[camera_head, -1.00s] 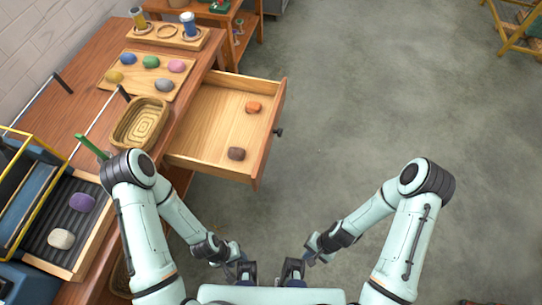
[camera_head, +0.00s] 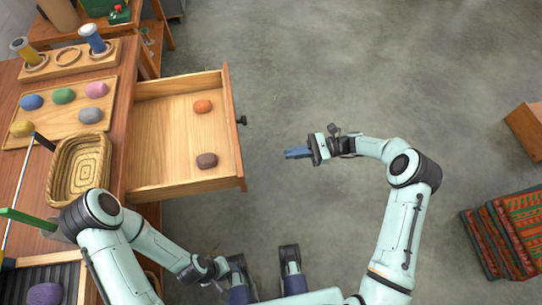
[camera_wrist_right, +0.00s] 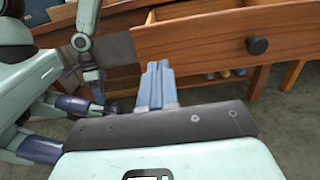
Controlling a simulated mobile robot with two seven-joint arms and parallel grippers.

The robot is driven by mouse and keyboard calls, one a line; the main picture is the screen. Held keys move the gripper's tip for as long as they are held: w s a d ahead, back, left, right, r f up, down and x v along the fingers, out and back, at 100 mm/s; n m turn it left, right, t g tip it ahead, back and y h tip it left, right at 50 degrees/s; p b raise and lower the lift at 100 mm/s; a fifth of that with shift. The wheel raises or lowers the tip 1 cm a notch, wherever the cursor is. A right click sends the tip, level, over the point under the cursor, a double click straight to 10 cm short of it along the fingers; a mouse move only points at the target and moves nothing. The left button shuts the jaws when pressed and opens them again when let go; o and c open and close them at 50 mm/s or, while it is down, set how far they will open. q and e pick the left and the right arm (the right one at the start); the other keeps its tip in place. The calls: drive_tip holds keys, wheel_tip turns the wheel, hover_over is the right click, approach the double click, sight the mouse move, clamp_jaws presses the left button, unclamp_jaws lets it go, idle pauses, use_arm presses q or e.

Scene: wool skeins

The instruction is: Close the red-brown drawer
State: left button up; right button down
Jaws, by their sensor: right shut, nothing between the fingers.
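The red-brown drawer (camera_head: 231,100) is pulled well out of the wooden bench, its front facing right with a dark knob (camera_head: 241,120). An orange skein (camera_head: 203,107) and a brown skein (camera_head: 207,160) lie inside. My right gripper (camera_head: 290,153) is shut and empty, to the right of the drawer front and apart from it, its fingers pointing left. In the right wrist view the drawer front (camera_wrist_right: 200,42) and its knob (camera_wrist_right: 257,46) show beyond the shut fingers (camera_wrist_right: 157,85). My left gripper (camera_head: 228,267) is low near my base, its jaws unclear.
On the bench are a woven basket (camera_head: 80,168), a wooden board (camera_head: 62,108) with several coloured skeins, and a holder (camera_head: 70,58) with spools. The floor right of the drawer is clear. Patterned textiles (camera_head: 510,235) and a wooden box (camera_head: 526,128) stand far right.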

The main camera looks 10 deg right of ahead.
drive_tip(key=a, duration=1.3)
drive_tip(key=shift+a, duration=0.15)
